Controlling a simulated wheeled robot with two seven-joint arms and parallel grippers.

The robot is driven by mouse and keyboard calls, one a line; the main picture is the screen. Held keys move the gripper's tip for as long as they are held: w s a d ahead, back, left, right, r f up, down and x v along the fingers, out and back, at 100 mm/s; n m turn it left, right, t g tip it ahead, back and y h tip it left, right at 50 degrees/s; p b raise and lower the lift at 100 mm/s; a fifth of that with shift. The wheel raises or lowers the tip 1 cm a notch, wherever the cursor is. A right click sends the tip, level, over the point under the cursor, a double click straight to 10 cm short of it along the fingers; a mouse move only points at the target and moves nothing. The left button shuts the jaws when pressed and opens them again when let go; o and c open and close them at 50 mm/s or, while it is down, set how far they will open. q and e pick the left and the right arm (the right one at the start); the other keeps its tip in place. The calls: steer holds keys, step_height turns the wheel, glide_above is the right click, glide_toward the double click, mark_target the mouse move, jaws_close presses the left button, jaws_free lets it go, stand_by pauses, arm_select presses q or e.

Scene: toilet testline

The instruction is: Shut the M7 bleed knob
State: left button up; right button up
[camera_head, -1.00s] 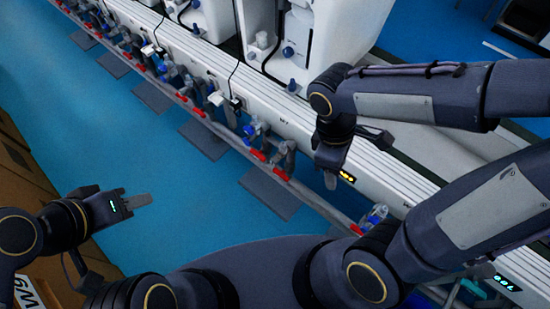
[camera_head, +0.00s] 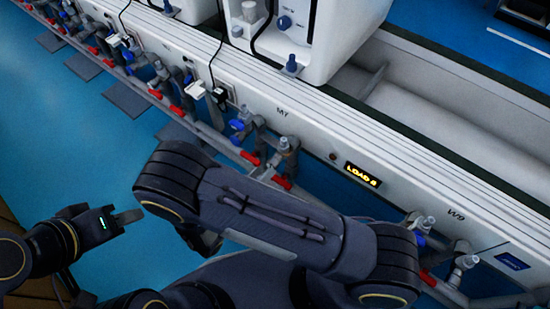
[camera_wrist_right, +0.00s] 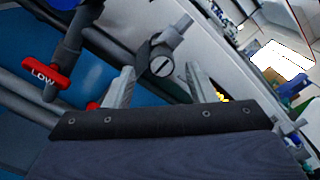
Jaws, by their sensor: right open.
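The M7 label (camera_head: 282,112) is on the white bench front in the head view. Below it are a blue knob (camera_head: 237,125) and a grey valve fitting (camera_head: 285,147) on the pipework; I cannot tell which is the bleed knob. In the right wrist view a grey fitting with a round slotted end (camera_wrist_right: 162,66) shows beyond and between the fingers of my right gripper (camera_wrist_right: 160,75). The gripper is open, and contact cannot be told. My right arm hides this gripper in the head view. My left gripper (camera_head: 122,217) is low at the left, away from the pipework; its jaws are unclear.
Red handles (camera_head: 282,182) line the pipe below the bench, and a red LOW handle (camera_wrist_right: 45,78) is at the left of the right wrist view. A lit display (camera_head: 362,174) and the W9 label (camera_head: 457,215) are further right. White toilets stand on the bench.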

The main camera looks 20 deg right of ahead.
mark_target(276, 159)
steer(key=b+x, duration=0.1)
steer(key=x, duration=0.6)
steer(key=shift+d, duration=0.1)
steer(key=shift+c, duration=0.4)
steer(key=c, duration=0.9)
